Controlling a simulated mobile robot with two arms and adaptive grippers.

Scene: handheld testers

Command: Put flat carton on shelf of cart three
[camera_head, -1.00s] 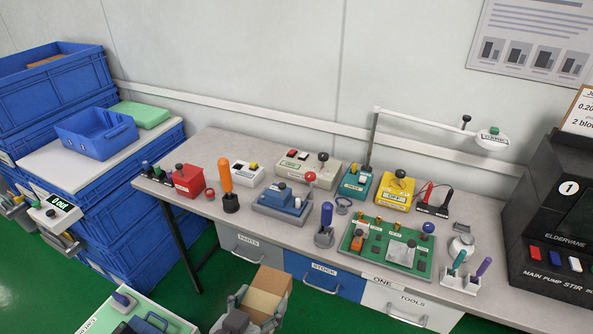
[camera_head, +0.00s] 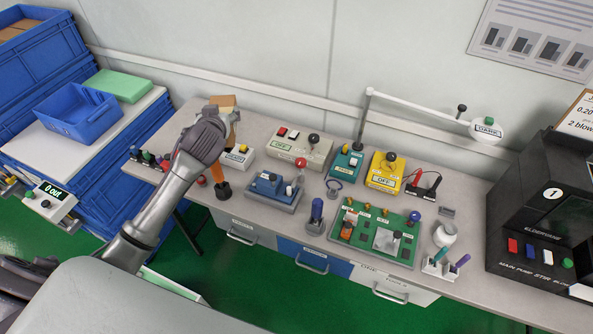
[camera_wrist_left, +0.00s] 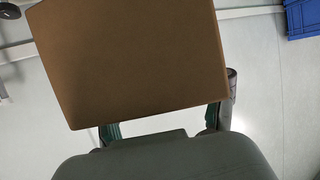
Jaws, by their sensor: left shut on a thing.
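My left gripper (camera_wrist_left: 165,128) is shut on a flat brown carton (camera_wrist_left: 130,60), which fills much of the left wrist view in front of the fingers. In the head view my left arm reaches up over the left end of the bench, and my wrist hides most of the gripper. A small part of the carton (camera_head: 222,101) shows beyond the wrist, raised near the back wall. No cart labelled three can be made out. My right gripper is not in view.
The grey bench (camera_head: 330,262) holds several testers, including a yellow box (camera_head: 384,172) and a green board (camera_head: 376,236). A black machine (camera_head: 540,215) stands at the right. Stacked blue crates and an open blue bin (camera_head: 78,112) stand at the left.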

